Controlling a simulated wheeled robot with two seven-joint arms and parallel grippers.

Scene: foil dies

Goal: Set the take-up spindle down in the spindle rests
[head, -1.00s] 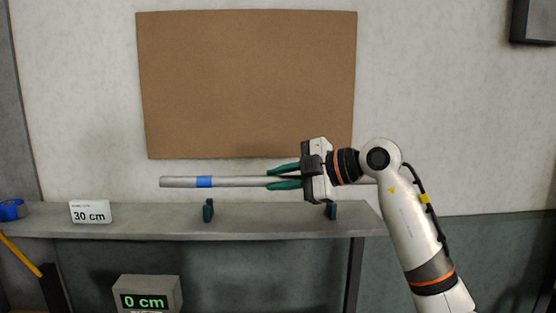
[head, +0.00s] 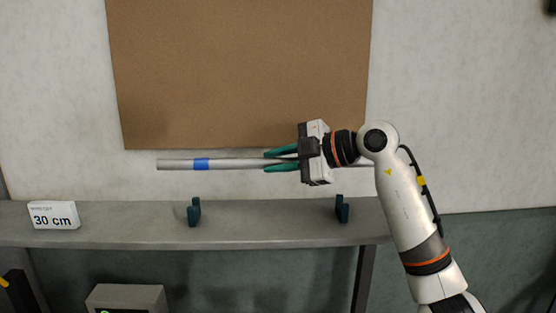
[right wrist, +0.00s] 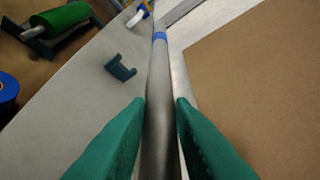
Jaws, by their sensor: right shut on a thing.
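The take-up spindle (head: 232,163) is a grey metal rod with a blue band near its left end. It is level, held in the air above the shelf. My right gripper (head: 267,161) is shut on it with green fingers, right of the blue band. The spindle also shows between the fingers in the right wrist view (right wrist: 158,90). Two dark teal spindle rests stand on the shelf below the rod: the left rest (head: 194,212) and the right rest (head: 342,209). One rest (right wrist: 120,68) shows in the right wrist view, beside the rod. My left gripper is out of view.
The grey shelf (head: 265,226) is clear between the rests. A "30 cm" card (head: 53,215) stands at its left. A brown board (head: 240,75) hangs behind. The right wrist view shows a green roll (right wrist: 62,18) and a blue round thing (right wrist: 7,88).

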